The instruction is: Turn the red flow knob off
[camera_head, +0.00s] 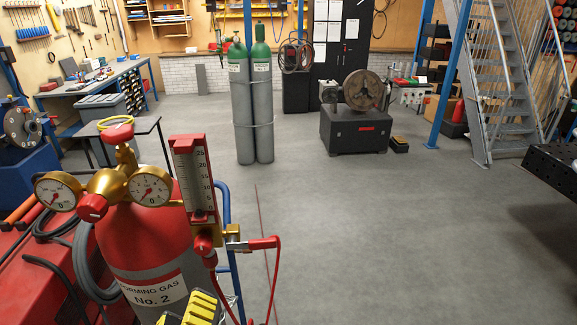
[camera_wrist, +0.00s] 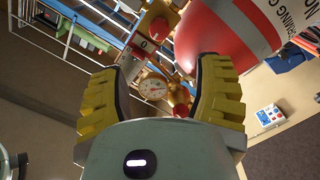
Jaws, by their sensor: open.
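The red flow knob (camera_head: 203,245) is below the clear flowmeter tube (camera_head: 192,175), which hangs right of the brass regulator (camera_head: 117,186). In the upside-down wrist view a red knob, apparently the same one, shows at the upper middle (camera_wrist: 155,22), beyond the fingertips. My gripper (camera_wrist: 163,65) is open and empty, with yellow ribbed fingers spread. In the head view one yellow finger of it (camera_head: 200,308) shows at the bottom edge, below the flow knob. A gauge (camera_wrist: 152,89) appears between the fingers, farther off. Nothing is seen touching the knob.
The red forming gas cylinder (camera_head: 150,245) stands left of the flow knob. Another red knob (camera_head: 92,207) and the red top valve (camera_head: 117,132) are on the regulator. A red hose (camera_head: 275,275) loops right of the flowmeter, near a blue cart rail (camera_head: 227,210). Floor at right is clear.

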